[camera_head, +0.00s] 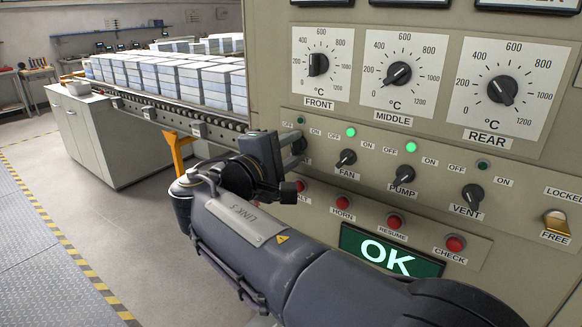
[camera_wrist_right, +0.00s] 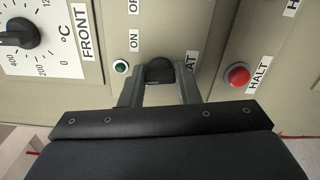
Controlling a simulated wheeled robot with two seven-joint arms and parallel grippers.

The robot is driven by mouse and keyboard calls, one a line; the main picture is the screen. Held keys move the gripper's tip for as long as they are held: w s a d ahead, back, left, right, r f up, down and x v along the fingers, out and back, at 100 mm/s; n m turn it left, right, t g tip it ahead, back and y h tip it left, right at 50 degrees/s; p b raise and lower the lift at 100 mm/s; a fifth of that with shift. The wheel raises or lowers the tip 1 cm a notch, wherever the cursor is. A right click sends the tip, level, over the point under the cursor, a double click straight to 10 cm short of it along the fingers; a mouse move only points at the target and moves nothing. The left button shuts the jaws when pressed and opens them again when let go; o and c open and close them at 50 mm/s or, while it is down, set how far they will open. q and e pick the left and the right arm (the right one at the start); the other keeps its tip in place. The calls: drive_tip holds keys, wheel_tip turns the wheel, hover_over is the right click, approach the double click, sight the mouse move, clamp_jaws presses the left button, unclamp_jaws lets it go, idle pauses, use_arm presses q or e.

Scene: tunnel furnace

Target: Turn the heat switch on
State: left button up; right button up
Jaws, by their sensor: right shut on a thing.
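The heat switch (camera_wrist_right: 160,69) is a black rotary knob on the beige panel, seen in the right wrist view between my fingers. My right gripper (camera_wrist_right: 161,80) is shut on it, with one finger on each side. In the head view my right gripper (camera_head: 297,148) reaches the panel at the left end of the switch row and hides most of the knob. The heat lamp (camera_wrist_right: 121,67) beside the switch is dark green and looks unlit, also in the head view (camera_head: 301,121). The HEAT label is partly covered. My left gripper is not in view.
The fan (camera_head: 346,159), pump (camera_head: 402,187) and vent (camera_head: 472,197) knobs sit to the right. Fan and pump lamps glow green; the vent lamp is dark. Red buttons, including halt (camera_wrist_right: 237,76), lie below. A conveyor (camera_head: 185,121) with stacked blocks runs left.

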drive_tip(key=m+b, duration=0.2)
drive_tip(key=b, duration=0.1)
drive_tip(key=m+b, duration=0.3)
drive_tip(key=shift+f, duration=0.4)
drive_tip(key=shift+r+m+b, duration=0.2)
drive_tip(key=shift+m+b, duration=1.4)
drive_tip(key=shift+m, duration=0.3)
drive_tip(key=o, duration=1)
drive_tip(key=shift+r, duration=0.1)
drive_tip(key=shift+a, duration=0.1)
drive_tip(key=v, duration=0.7)
drive_tip(key=shift+s+a, duration=0.2)
drive_tip(key=shift+s, duration=0.1)
